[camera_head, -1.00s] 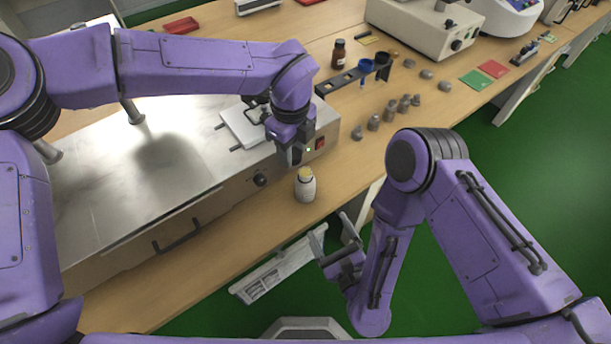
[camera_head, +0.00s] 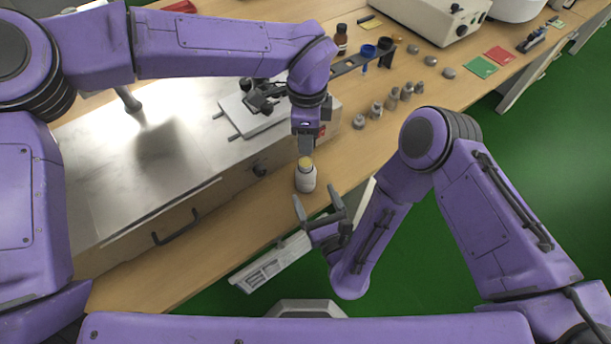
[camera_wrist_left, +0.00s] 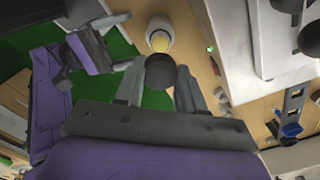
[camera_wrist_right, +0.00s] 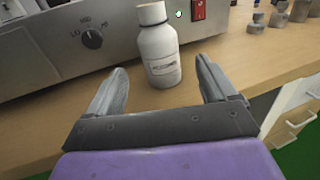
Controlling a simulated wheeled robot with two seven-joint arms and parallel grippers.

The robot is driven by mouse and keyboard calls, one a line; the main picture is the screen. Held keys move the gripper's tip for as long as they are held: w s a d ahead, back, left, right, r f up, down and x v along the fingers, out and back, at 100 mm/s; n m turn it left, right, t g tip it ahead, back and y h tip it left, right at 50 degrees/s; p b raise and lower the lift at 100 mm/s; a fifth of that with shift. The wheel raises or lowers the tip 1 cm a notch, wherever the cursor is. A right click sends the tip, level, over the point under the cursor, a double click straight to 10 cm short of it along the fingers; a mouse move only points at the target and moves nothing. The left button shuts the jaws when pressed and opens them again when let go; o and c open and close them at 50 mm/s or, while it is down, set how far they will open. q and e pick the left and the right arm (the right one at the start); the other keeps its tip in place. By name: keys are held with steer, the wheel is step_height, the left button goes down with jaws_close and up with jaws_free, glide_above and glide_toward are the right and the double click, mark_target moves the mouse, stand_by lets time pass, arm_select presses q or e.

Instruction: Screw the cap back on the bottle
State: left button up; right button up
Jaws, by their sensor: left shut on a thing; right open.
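The white bottle (camera_head: 306,180) stands upright near the front edge of the bench, with a yellowish top. In the left wrist view the bottle (camera_wrist_left: 159,35) shows beyond my fingertips. My left gripper (camera_head: 306,148) is just above the bottle in the head view. It is shut on a dark round cap (camera_wrist_left: 161,73), seen between its fingers in the left wrist view; the cap looks apart from the bottle. My right gripper (camera_head: 320,212) is open and empty in front of the bottle.
A metal hotplate box (camera_head: 130,175) with a knob stands left of and behind the bottle. Several grey weights (camera_head: 376,110) and a dark rack (camera_head: 350,64) stand behind right. The bench edge and green floor (camera_head: 520,180) lie in front.

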mark_target(309, 183)
steer(key=x, duration=0.8)
steer(key=c, duration=1.5)
arm_select(q)
steer(key=shift+a+f, duration=0.1)
steer(key=shift+f, duration=2.45)
steer(key=shift+f, duration=0.85)
steer(key=shift+f, duration=0.6)
